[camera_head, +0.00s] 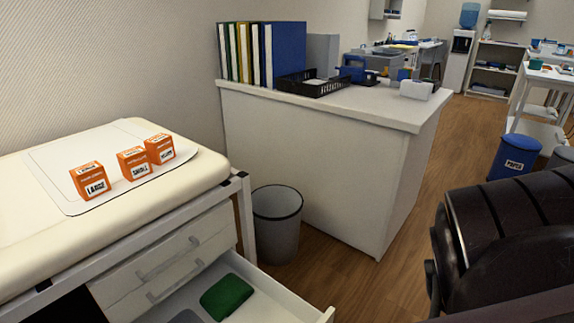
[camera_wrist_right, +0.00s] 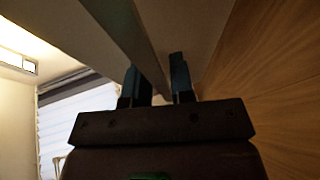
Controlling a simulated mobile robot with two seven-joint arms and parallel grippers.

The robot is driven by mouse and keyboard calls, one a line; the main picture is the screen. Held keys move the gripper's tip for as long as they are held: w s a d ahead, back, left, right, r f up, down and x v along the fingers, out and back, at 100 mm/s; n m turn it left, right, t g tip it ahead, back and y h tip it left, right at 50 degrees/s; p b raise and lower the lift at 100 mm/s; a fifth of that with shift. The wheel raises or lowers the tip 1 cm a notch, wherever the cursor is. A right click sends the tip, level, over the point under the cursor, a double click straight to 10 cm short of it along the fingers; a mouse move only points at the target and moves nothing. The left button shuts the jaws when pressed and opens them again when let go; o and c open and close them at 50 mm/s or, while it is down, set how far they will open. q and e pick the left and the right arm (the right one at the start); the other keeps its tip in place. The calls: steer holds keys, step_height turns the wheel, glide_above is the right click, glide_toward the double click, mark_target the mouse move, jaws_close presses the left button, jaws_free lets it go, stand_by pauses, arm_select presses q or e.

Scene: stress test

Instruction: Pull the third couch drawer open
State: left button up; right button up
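The couch (camera_head: 40,255) has a cream padded top and a metal frame in the head view. Two white drawer fronts (camera_head: 205,235) with bar handles are closed beneath it. Below them, the third drawer (camera_head: 268,283) stands pulled out; a green folded item (camera_head: 227,296) and a grey one lie in it. Its front and handle are mostly cut off at the bottom edge. My right gripper (camera_wrist_right: 157,80) has its two dark fingers apart in the right wrist view. A pale bar or edge runs down behind or between them; contact cannot be told. My left gripper is not in view.
Three orange boxes (camera_head: 136,163) stand on a pale mat on the couch. A grey bin (camera_head: 277,224) stands beyond the open drawer, near a white counter (camera_head: 300,165). My dark arm fills the right foreground. Wooden floor (camera_head: 424,175) is free right of the counter.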

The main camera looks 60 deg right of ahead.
steer(key=p+v, duration=0.1)
steer(key=v, duration=0.9)
steer(key=shift+s+p, duration=0.35)
steer(key=shift+s, duration=0.05)
steer(key=shift+d+r, duration=0.1)
